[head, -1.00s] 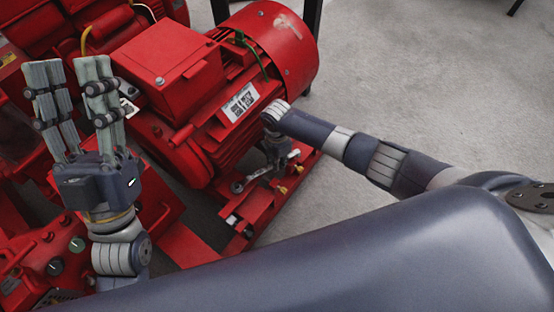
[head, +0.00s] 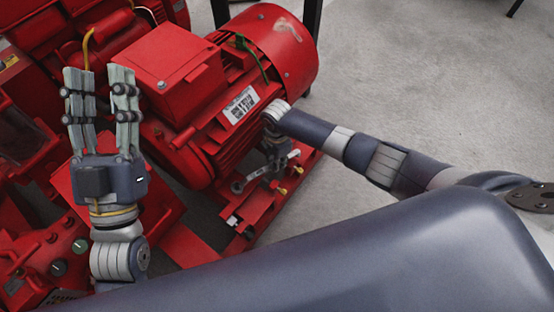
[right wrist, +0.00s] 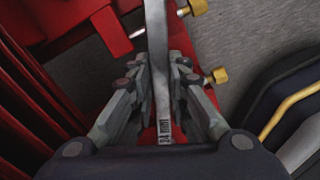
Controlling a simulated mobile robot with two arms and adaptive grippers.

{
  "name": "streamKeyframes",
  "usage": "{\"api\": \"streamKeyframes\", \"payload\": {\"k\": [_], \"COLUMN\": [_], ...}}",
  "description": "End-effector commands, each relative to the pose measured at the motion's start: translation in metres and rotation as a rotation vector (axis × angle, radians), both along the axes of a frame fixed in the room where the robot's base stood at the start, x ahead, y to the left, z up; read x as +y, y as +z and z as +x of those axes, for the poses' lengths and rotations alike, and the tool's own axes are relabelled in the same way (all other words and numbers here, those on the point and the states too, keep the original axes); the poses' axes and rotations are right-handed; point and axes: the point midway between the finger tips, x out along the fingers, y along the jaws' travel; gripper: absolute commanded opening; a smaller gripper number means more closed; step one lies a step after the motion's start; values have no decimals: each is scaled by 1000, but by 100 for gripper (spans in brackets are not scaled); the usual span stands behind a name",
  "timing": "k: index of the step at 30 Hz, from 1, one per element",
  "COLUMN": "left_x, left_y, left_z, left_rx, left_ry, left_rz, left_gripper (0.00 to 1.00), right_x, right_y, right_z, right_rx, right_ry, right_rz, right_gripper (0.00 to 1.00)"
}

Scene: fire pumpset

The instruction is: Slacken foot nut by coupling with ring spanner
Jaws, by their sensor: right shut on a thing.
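The ring spanner (head: 258,175) is a grey metal bar low beside the red motor (head: 240,105). Its ring end (head: 238,187) is by the motor's foot; I cannot tell whether it is around a nut. The foot nut itself is not clearly visible. My right gripper (head: 278,168) is shut on the spanner's shank. In the right wrist view the shank (right wrist: 159,65) runs up between the fingers of the gripper (right wrist: 160,95), with its far end out of frame. My left gripper (head: 101,95) is raised, open and empty, above the red equipment at left.
The red base frame (head: 250,215) runs under the motor, with brass-coloured fittings (head: 282,190) close to the right gripper. A red panel with knobs (head: 50,255) is at lower left. Bare concrete floor (head: 430,80) lies open to the right.

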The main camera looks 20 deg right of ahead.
Motion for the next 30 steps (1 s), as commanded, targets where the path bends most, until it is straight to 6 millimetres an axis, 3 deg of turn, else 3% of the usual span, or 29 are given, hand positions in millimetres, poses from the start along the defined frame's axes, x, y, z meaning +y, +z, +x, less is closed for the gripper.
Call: {"api": "streamKeyframes", "payload": {"k": [30], "left_x": [-1], "left_y": [-41], "left_z": [27], "left_rx": [251], "left_ry": [15], "left_rz": [74], "left_gripper": [40], "right_x": [0], "right_y": [12], "right_z": [0], "right_rx": [-1], "right_ry": [0], "right_rz": [1], "right_gripper": [0]}}
